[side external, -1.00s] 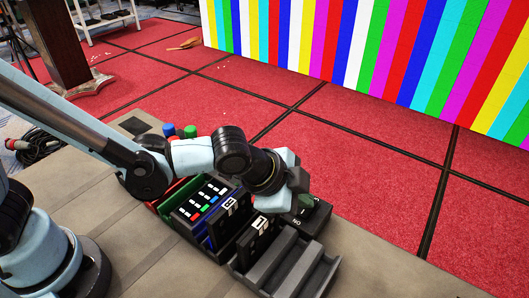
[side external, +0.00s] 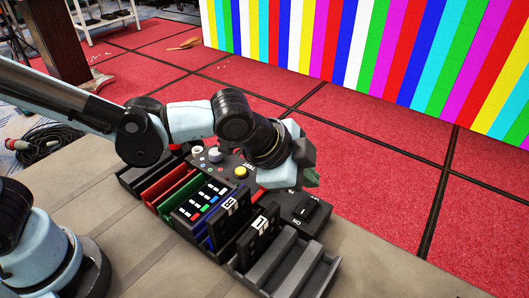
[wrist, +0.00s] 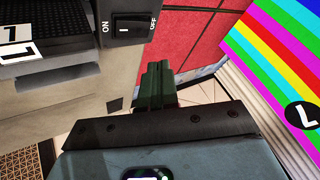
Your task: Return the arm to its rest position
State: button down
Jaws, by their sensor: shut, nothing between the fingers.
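My gripper (side external: 312,178) is raised above the far side of the control gear in the side external view, with its fingertips partly hidden behind the wrist housing. In the wrist view my gripper (wrist: 157,85) shows its dark green fingers pressed together with nothing between them. The fingers are apart from the black ON/OFF switch box (side external: 306,208), which also shows at the top of the wrist view (wrist: 130,25). My arm reaches in from the left, bent at the elbow.
A black block marked 1 (side external: 258,242) stands by a grey slotted rack (side external: 285,265). Coloured slots and a knob panel with a yellow button (side external: 240,172) lie under my arm. A striped video wall (side external: 400,55) stands behind the red floor (side external: 370,140). Cable lies left (side external: 45,145).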

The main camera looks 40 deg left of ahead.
jog(key=shift+r, duration=0.45)
jog(key=shift+w+a, duration=0.1)
jog(key=shift+a, duration=0.05)
jog(key=s+a+n+y, duration=0.1)
jog(key=a+n, duration=0.3)
jog(key=a, duration=0.4)
jog(key=s+a+r+n+y, duration=0.1)
jog(key=s+a+n, duration=0.3)
jog(key=a, duration=0.5)
jog(key=s+a+n+y, duration=0.1)
jog(key=s+a+n, duration=0.1)
jog(key=a+n, duration=0.3)
jog(key=a, duration=0.3)
jog(key=shift+s+a+r+n+t+y, duration=0.25)
jog(key=shift+s+a+n+t+y, duration=0.05)
jog(key=shift+a, duration=0.05)
jog(key=c, duration=1.8)
grip_release()
jog(key=shift+c, duration=0.2)
